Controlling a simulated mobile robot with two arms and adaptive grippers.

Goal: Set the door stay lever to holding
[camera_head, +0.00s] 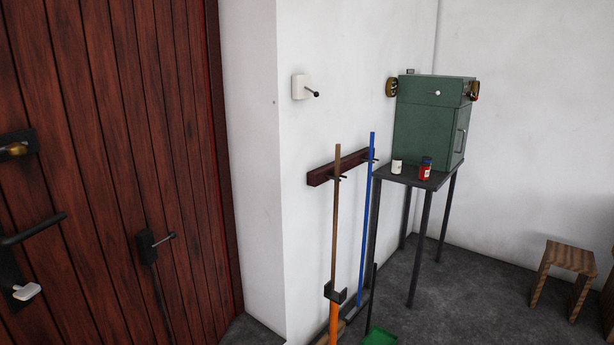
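A dark red-brown plank door (95,120) fills the left side and looks closed. A small black lever unit (148,246) is fixed low on the door, with a short grey lever pointing right and slightly up and a dark rod running down below it. It looks like the door stay, but no marking shows which position is holding. Neither of my grippers is in view.
The door also carries a black handle (32,230), a brass-knobbed latch (16,149) and a white thumb-turn (27,291). A white wall switch box (301,87) has a black lever. Broom poles hang on a wall rack (322,174). A green cabinet (428,125) stands on a dark table.

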